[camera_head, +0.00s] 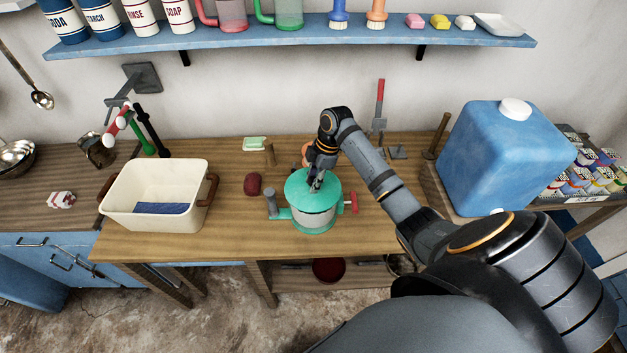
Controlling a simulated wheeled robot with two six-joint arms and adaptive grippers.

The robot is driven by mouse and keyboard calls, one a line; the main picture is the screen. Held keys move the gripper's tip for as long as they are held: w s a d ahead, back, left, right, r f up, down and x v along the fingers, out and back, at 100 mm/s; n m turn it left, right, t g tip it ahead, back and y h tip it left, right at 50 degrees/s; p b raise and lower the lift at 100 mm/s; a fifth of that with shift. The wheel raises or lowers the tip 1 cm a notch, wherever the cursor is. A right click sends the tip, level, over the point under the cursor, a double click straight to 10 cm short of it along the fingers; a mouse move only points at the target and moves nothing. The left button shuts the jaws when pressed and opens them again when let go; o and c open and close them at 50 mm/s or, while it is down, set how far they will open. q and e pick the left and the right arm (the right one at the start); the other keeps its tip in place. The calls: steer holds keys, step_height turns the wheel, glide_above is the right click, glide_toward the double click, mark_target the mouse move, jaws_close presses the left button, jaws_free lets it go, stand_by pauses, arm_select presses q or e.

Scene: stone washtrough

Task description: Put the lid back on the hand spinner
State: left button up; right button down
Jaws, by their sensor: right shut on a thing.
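The hand spinner (312,219) stands on the wooden bench, with a grey see-through bowl, a teal base, a grey-topped post at its left and a red handle at its right. The round teal lid (298,191) is over the bowl's top and looks about level. I cannot tell whether it rests fully on the rim. My right gripper (316,186) points down at the middle of the lid and is shut on it; the fingers hide the part they grip. My left gripper is out of view.
A cream basin (120,209) with blue cloth stands left on the bench. A dark red lump (252,184) and an upright wooden piece (269,154) are near the spinner. A large blue canister (500,155) stands right. A blue shelf (290,35) runs above.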

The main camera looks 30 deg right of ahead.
steer(key=shift+r+p, duration=0.1)
steer(key=shift+p, duration=0.2)
steer(key=shift+p, duration=0.4)
stand_by(0.5)
stand_by(1.1)
steer(key=shift+p, duration=0.5)
steer(key=shift+f, duration=0.2)
steer(key=shift+c, duration=2.3)
jaws_free()
steer(key=shift+r, duration=0.1)
